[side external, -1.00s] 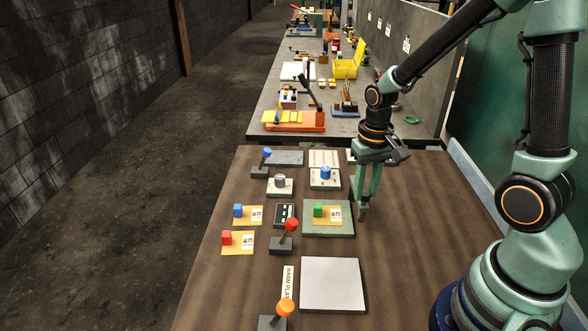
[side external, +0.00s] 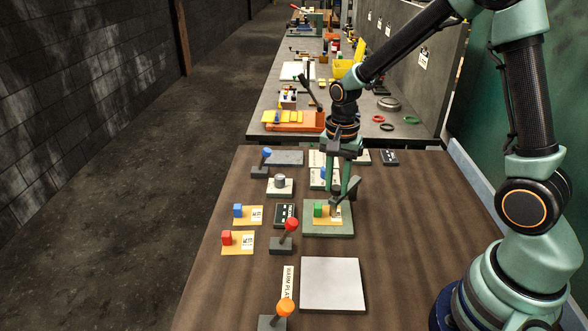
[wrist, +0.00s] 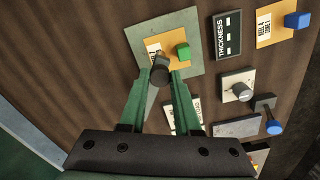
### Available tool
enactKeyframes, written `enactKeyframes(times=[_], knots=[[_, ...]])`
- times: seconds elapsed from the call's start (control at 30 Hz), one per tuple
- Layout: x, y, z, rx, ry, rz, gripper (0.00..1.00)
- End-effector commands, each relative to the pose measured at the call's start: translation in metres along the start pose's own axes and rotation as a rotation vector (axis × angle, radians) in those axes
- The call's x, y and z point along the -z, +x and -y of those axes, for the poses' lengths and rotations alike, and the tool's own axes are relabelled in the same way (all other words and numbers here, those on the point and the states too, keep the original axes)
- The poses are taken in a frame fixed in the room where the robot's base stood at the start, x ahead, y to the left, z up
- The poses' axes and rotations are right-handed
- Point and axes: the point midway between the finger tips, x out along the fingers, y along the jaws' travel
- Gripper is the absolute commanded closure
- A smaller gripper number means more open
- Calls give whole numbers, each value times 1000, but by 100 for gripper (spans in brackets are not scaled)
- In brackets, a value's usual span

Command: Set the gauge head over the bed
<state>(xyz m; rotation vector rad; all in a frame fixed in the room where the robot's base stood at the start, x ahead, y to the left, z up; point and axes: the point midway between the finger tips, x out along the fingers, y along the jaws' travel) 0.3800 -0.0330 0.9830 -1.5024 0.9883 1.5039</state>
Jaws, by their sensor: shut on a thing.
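The bed is a grey-green square plate (side external: 328,231) that bears a yellow card and a green block (side external: 318,210); it also shows in the wrist view (wrist: 190,22). The gauge head appears to be the dark grey rounded piece on a bar (wrist: 160,73) between my fingertips in the wrist view. In the side view my gripper (side external: 340,194) is shut on it above the right part of the bed, right of the green block. The fingers partly hide the head and card. I cannot tell its height above the plate.
A black thickness panel (side external: 284,215) and a red-knobbed lever (side external: 291,228) stand left of the bed. Blue (side external: 238,210) and red (side external: 227,237) blocks sit on cards farther left. A pale plate (side external: 332,283) lies in front. The table's right side is clear.

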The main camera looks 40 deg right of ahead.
Motion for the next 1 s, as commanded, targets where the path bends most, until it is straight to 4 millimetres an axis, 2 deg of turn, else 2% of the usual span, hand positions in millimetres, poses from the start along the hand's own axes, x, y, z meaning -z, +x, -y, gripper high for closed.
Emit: enactKeyframes(times=[0.57, 0.6, 0.63, 0.67, 1.0], knots=[[3, -2, 5, 11, 34, -6, 100], [3, -2, 5, 11, 34, -6, 54], [3, -2, 5, 10, 33, -5, 42], [3, -2, 5, 10, 33, -5, 38], [2, -2, 4, 4, 31, -2, 38]])
